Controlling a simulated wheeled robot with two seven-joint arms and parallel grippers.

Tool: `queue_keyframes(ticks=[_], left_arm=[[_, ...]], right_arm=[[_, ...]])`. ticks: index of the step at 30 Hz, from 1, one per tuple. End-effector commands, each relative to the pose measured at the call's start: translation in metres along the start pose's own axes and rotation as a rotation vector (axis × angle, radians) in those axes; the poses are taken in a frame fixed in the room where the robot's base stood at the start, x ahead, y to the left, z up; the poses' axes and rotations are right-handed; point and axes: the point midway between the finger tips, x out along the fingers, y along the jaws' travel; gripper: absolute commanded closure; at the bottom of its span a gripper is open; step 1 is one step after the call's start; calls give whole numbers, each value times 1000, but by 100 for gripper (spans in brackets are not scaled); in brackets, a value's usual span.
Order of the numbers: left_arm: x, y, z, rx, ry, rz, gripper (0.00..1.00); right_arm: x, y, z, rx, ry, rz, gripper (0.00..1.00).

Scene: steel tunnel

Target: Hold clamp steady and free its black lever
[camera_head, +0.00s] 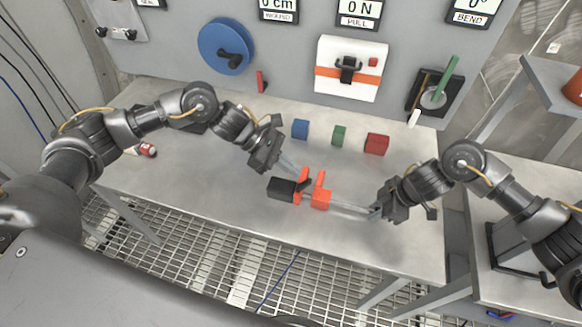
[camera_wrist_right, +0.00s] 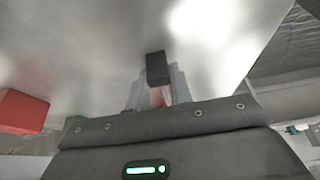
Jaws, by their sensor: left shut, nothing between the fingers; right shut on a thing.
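The orange and black clamp (camera_head: 320,199) lies on the steel table, with an orange upright piece near its middle and a black block (camera_head: 281,189) at its left end. A small dark piece near the middle, which may be the black lever (camera_head: 304,185), is too small to tell clearly. My right gripper (camera_head: 334,205) is shut on the clamp's orange right end. In the right wrist view, a black block (camera_wrist_right: 158,68) shows beyond the fingers and a red-orange bit between them. My left gripper (camera_head: 298,171) is shut and empty, its fingertips close above the clamp's middle; contact cannot be told.
Blue (camera_head: 300,129), green (camera_head: 339,135) and red (camera_head: 377,144) blocks stand behind the clamp. A small red and white item (camera_head: 147,150) lies at the table's left. The wall panel holds a blue wheel (camera_head: 226,46) and a white box with a black handle (camera_head: 351,69). The table front is clear.

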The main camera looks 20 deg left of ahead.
Motion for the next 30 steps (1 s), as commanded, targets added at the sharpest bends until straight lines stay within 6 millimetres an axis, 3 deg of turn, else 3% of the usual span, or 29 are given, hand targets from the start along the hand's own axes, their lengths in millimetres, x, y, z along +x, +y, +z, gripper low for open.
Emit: queue_keyframes(ticks=[5, 18, 30], left_arm=[[-9, 1, 8, 4, -2, 2, 100], [-65, 0, 56, 3, 0, 2, 100], [-76, 0, 65, -1, 0, 0, 100]], right_arm=[[0, 0, 0, 0, -1, 0, 100], [0, 0, 0, 0, -1, 0, 100], [0, 0, 0, 0, -1, 0, 100]])
